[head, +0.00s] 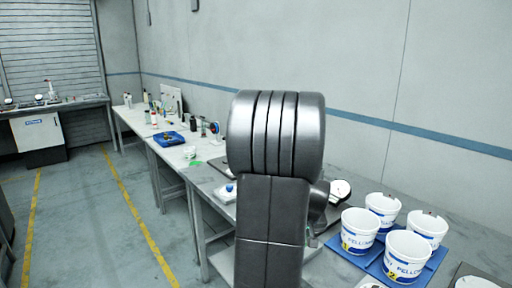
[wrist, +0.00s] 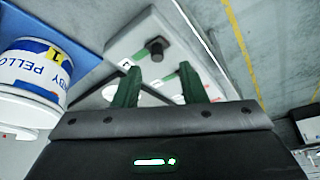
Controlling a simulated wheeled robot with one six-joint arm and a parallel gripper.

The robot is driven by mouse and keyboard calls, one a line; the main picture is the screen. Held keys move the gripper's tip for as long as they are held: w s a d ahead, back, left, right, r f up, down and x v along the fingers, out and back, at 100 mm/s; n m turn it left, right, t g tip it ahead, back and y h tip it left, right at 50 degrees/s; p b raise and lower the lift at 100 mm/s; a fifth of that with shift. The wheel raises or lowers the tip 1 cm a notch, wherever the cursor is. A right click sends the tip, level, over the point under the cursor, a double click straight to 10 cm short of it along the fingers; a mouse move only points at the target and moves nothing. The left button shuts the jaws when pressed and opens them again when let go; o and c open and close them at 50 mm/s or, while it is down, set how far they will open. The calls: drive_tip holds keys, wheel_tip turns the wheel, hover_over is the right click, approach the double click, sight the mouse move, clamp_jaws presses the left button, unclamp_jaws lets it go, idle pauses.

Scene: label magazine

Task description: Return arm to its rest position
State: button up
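My gripper (wrist: 159,69) shows in the wrist view with its two green fingers spread apart and nothing held between them. A pale grey box with a black knob (wrist: 155,48) lies beyond the fingertips; I cannot tell the gap between them. In the head view my own dark grey arm stands upright in the middle of the picture and hides most or all of the gripper. It also covers part of the workbench behind it.
White labelled buckets (head: 408,258) stand on a blue mat (head: 374,263) at the right; one bucket (wrist: 33,72) is left of my gripper in the wrist view. A long bench (head: 172,155) with a blue tray (head: 168,139) runs along the wall. Floor (head: 95,225) at left is clear.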

drive_tip(key=x, duration=0.5)
drive_tip(key=shift+w+d+p, duration=0.15)
drive_tip(key=shift+d+p, duration=0.05)
drive_tip(key=shift+p, duration=0.1)
